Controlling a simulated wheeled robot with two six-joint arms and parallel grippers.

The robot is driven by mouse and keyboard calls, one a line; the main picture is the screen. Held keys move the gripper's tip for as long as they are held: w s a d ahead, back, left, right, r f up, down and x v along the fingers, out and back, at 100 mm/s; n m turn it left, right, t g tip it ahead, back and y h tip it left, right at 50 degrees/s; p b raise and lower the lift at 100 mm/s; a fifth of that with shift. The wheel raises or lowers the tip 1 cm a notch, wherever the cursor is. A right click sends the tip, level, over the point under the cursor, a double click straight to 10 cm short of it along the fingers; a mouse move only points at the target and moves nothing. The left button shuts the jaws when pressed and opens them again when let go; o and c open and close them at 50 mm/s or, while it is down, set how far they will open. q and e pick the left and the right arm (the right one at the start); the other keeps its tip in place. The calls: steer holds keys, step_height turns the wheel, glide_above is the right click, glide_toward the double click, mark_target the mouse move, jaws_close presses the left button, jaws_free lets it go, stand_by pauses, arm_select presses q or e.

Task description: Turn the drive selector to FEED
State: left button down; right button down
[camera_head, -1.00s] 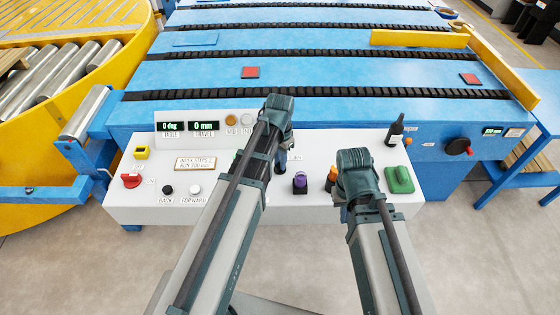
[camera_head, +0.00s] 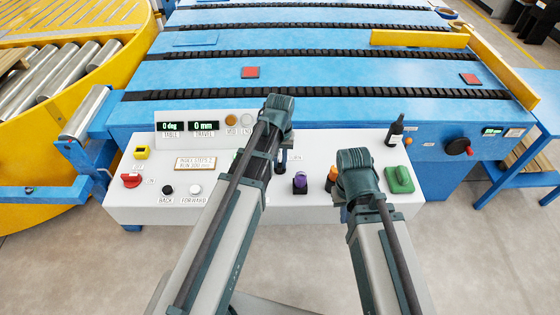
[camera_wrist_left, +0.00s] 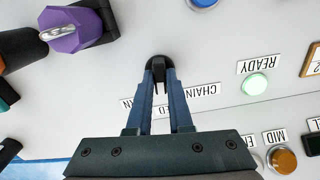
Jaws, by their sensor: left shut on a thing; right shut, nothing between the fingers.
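The drive selector (camera_wrist_left: 157,63) is a small black knob on the white control panel. In the left wrist view its labels are upside down: CHAIN to its right, part of another ending in "ED" below, and one starting "IN" at left, partly covered by the fingers. My left gripper (camera_wrist_left: 159,72) is shut on the knob. In the head view my left gripper (camera_head: 281,165) reaches down to the panel, and the arm hides most of the knob. Where its pointer aims I cannot tell. My right gripper (camera_head: 344,214) is shut and empty, mostly hidden under its wrist at the panel's front right.
A purple-topped control (camera_head: 300,181) and an orange-topped one (camera_head: 331,176) stand between the arms. A green control (camera_head: 399,180) and a black bottle (camera_head: 395,131) are at right. A red switch (camera_head: 131,181) is at left. A green READY lamp (camera_wrist_left: 254,84) is lit.

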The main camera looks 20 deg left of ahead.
mark_target(280, 164)
arm_select(q)
steer(key=shift+n, duration=0.7)
steer(key=c, duration=0.8)
jaws_free()
step_height(280, 164, up, 14)
steer(key=p, duration=1.4)
steer(key=shift+s+f, duration=0.1)
steer(key=shift+f, duration=0.05)
